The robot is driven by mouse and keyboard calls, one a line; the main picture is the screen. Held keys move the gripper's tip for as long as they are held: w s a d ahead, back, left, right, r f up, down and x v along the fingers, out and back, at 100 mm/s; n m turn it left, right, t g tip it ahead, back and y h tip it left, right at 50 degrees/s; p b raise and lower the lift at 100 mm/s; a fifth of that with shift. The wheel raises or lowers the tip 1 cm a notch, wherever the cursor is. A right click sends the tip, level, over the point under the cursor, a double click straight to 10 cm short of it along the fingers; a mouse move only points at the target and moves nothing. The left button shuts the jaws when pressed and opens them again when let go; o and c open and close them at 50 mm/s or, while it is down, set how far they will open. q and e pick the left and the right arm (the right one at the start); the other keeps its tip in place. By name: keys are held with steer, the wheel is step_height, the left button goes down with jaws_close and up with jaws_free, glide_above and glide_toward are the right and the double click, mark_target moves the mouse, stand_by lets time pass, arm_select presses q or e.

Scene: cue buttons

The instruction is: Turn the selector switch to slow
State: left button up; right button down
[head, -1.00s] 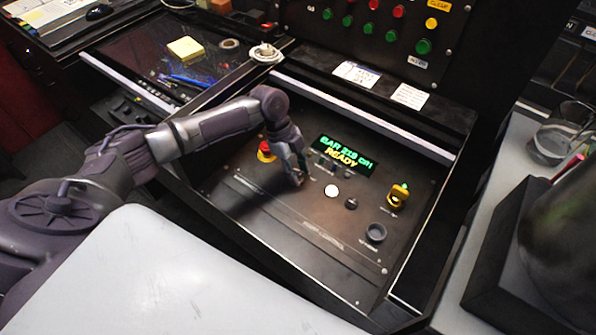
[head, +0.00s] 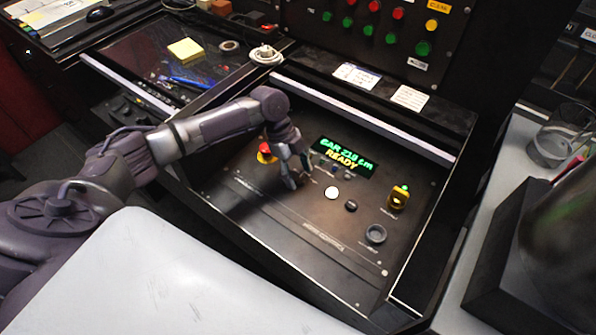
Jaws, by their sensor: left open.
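The sloped black control panel (head: 320,270) fills the middle of the head view. My left gripper (head: 299,175) is over its upper left part, fingers apart and pointing down, with nothing seen between them. I cannot tell whether the fingertips touch the panel. No selector switch can be made out for certain, and the labels are too small to read. Part of the panel under the gripper is hidden. A small black control (head: 351,206) sits right of a white round button (head: 331,193). My right gripper is not in view.
A lit display (head: 345,155) reads READY behind the gripper. A red button (head: 265,153) is left of it. A yellow control (head: 399,197) and a dark round knob (head: 375,234) are at the right. A glass beaker (head: 560,135) stands far right.

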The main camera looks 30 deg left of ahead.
arm_select(q)
steer(key=v, duration=1.2)
steer(key=shift+f, duration=0.1)
